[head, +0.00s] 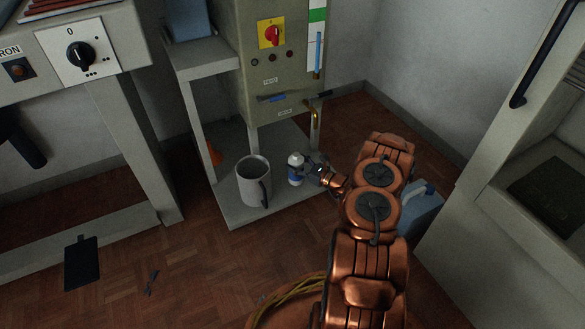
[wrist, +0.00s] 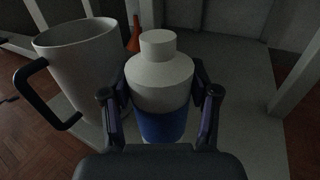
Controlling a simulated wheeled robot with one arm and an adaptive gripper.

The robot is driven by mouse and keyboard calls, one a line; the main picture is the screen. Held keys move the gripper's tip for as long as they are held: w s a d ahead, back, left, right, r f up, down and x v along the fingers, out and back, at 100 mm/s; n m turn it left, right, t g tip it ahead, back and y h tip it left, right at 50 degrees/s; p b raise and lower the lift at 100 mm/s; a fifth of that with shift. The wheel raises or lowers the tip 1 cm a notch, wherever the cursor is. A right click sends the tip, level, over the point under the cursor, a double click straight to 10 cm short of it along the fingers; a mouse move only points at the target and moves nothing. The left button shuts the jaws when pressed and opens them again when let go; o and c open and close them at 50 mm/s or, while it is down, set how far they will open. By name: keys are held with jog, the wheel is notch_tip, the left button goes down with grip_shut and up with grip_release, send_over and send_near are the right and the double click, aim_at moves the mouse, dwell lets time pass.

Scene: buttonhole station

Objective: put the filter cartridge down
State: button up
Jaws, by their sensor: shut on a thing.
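The filter cartridge (wrist: 162,85) is a white bottle-shaped piece with a narrow neck and a blue lower band. My gripper (wrist: 163,103) is shut on it, with one dark finger on each side of its body. In the head view the cartridge (head: 295,169) is upright at the tip of my gripper (head: 303,172), over the low grey shelf (head: 240,215) of the stand. The wrist hides the cartridge's base in the wrist view, so I cannot tell whether it touches the shelf.
A large grey mug (head: 252,182) with a dark handle stands on the shelf just left of the cartridge. An orange cone-shaped thing (head: 214,154) is behind it. Stand legs (head: 200,135) rise at the left. The shelf right of the cartridge looks clear in the wrist view (wrist: 235,75).

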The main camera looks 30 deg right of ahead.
jog(key=shift+w+d+f+b, duration=0.15)
jog(key=shift+w+b, duration=0.15)
jog(key=shift+w, duration=0.65)
jog(key=shift+w+d+f+b, duration=0.15)
jog(key=shift+w+b, duration=0.1)
jog(key=shift+w, duration=0.65)
notch_tip(320, 180, down, 3)
jog(key=shift+f+b, duration=0.15)
jog(key=shift+b, duration=0.9)
jog(key=shift+f, duration=0.1)
jog(key=o, duration=1.3)
jog(key=shift+o, duration=0.2)
